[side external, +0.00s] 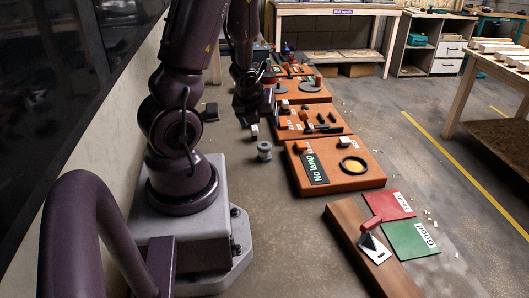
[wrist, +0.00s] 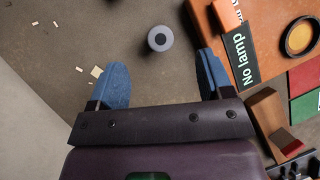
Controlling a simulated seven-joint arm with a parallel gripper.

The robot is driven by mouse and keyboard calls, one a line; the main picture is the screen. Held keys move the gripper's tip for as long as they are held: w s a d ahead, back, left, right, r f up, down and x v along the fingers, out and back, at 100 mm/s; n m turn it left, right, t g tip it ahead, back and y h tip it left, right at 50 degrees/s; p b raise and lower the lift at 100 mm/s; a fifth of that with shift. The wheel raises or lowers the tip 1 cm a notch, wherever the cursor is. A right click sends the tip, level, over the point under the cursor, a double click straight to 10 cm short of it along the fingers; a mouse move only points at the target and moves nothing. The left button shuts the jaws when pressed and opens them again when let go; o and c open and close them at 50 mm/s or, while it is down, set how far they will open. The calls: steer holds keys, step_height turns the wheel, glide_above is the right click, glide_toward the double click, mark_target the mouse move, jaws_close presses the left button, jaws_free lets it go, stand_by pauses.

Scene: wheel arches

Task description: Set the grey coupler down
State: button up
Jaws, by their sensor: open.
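The grey coupler (side external: 264,151) is a short flanged cylinder standing upright on the brown bench top, left of the nearest orange board. In the wrist view the coupler (wrist: 160,38) is seen from above as a round grey disc with a dark centre hole. It lies beyond the fingertips, roughly centred between them. My gripper (wrist: 162,78) is open, with its two blue fingers wide apart and nothing between them. In the side view my gripper (side external: 250,120) hangs behind the coupler, and its fingers are hard to make out.
An orange board (side external: 335,178) with a "No lamp" label and a black ring is right of the coupler. More orange boards (side external: 320,133) stand behind it. A red mat (side external: 390,206), a green mat (side external: 411,239) and a wooden plank (side external: 352,236) lie nearer.

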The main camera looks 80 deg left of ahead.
mark_target(263, 146)
steer(key=f, duration=0.2)
steer(key=f+m, duration=0.1)
steer(key=f, duration=0.2)
steer(key=a+f+m+h, duration=0.1)
steer(key=f, duration=0.1)
steer(key=shift+w+a+f+g, duration=0.1)
steer(key=shift+f+g, duration=0.2)
steer(key=shift+g, duration=0.1)
steer(key=shift+d+x, duration=0.15)
steer(key=shift+x, duration=1.2)
steer(key=shift+d+x, duration=0.15)
steer(key=shift+x, duration=1.15)
steer(key=shift+w+f, duration=0.1)
steer(key=shift+w, duration=0.1)
steer(key=c, duration=1.1)
steer(key=shift+o, duration=0.2)
